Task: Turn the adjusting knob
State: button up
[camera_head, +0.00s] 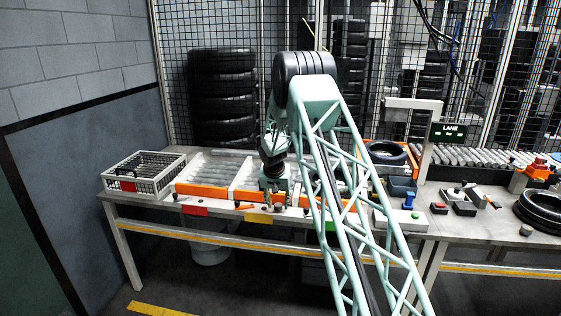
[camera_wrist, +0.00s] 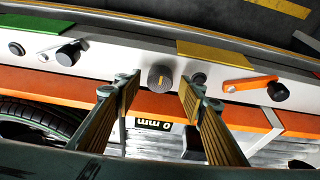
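The adjusting knob (camera_wrist: 161,76) is a round dark grey knob with an orange line across its face. It sits on the pale front rail of the conveyor bench. My gripper (camera_wrist: 159,86) is open around it in the wrist view, one finger to each side, with gaps visible and nothing held. A small display (camera_wrist: 153,125) reading 0 mm, upside down, lies below the knob between the fingers. In the head view my gripper (camera_head: 275,200) is low at the front rail, and the knob cannot be made out clearly there.
Beside the knob are a small dark knob (camera_wrist: 198,78), an orange lever (camera_wrist: 248,84) and a black-ended crank (camera_wrist: 68,54). A wire crate (camera_head: 143,174) stands at the bench's left end. A tyre (camera_head: 541,210) lies at the right. A lane sign (camera_head: 451,133) stands behind.

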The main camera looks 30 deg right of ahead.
jog(key=shift+s+d+n+y+p, duration=0.15)
jog(key=shift+n+y+p, duration=0.45)
jog(key=shift+n+p, duration=1.7)
